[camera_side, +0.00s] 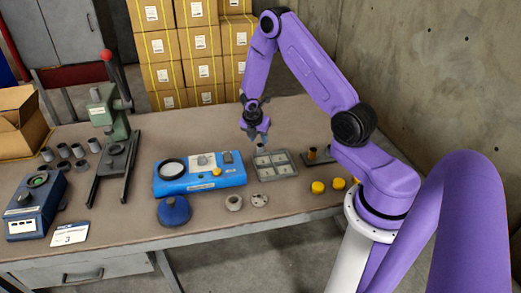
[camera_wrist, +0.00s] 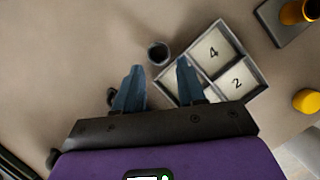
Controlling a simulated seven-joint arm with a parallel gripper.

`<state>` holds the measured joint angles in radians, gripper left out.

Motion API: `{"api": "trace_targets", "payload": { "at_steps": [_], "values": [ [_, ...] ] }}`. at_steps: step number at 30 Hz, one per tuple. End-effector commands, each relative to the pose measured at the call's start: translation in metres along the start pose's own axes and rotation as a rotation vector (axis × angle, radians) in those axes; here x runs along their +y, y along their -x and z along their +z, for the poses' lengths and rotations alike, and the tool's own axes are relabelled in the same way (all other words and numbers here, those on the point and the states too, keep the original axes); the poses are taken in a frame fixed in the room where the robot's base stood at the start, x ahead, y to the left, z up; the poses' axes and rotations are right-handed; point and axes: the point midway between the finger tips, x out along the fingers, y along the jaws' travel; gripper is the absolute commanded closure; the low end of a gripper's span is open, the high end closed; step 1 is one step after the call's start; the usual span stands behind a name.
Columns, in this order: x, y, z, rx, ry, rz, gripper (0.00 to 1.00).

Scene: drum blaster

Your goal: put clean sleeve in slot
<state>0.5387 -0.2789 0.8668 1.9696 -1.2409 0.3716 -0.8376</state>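A short grey open-topped sleeve (camera_wrist: 158,53) stands upright on the table, just outside a corner of the slotted tray. In the side view the sleeve (camera_side: 260,147) shows small below my gripper. The grey tray (camera_side: 278,177) has square compartments; the numbers 4 and 2 are readable in the wrist view (camera_wrist: 262,84), and my gripper hides part of it. My gripper (camera_side: 254,137) points down above the table. In the wrist view its blue fingers (camera_wrist: 160,66) are apart and empty, with the sleeve showing between and just beyond their tips. I cannot tell whether the sleeve is clean.
Several other sleeves (camera_side: 78,151) stand at the left by a green press (camera_side: 108,125). A blue tester (camera_side: 200,173) is left of the tray. An orange cylinder (camera_side: 312,153) stands on a dark plate at right. Yellow caps (camera_side: 318,187) lie near the front edge.

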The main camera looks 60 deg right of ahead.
Motion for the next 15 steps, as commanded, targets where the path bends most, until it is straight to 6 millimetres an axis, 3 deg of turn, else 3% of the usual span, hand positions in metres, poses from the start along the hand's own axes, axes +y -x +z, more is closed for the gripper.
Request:
{"api": "trace_targets", "payload": {
  "at_steps": [5,15],
  "values": [
    [0.0,-0.008,0.0,0.0,0.001,0.0,0.6],
    [0.002,-0.049,0.003,0.0,0.001,0.0,0.6]
  ]
}}
